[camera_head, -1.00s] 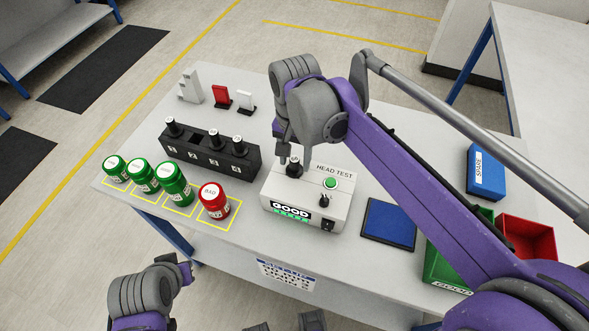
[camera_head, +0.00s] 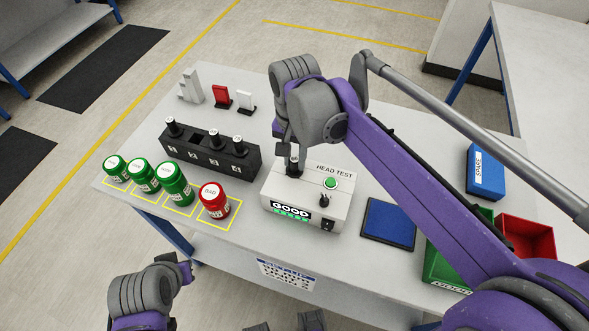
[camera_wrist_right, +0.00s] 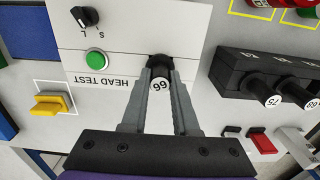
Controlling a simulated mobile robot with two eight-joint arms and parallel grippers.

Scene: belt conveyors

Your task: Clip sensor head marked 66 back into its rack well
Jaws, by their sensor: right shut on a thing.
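The sensor head marked 66 (camera_wrist_right: 160,84) stands in the socket of the grey head test box (camera_head: 335,208), whose display reads GOOD. My right gripper (camera_wrist_right: 158,76) is shut on this head, one finger on each side; in the head view the head (camera_head: 293,168) shows under the wrist. The black rack (camera_head: 250,168) stands left of the box with numbered wells. Dark heads stand in several wells; the second well from the left shows no head. In the right wrist view a head marked 75 (camera_wrist_right: 271,101) stands in the rack. My left gripper (camera_head: 188,268) is low at the left, off the table, its jaws unclear.
Green jars (camera_head: 174,188) and a red jar marked BAD (camera_head: 214,205) stand in yellow outlines before the rack. Small red and white holders (camera_head: 220,97) stand behind it. A blue pad (camera_head: 389,223), a blue SPARE box (camera_head: 486,172) and a red bin (camera_head: 528,240) are at the right.

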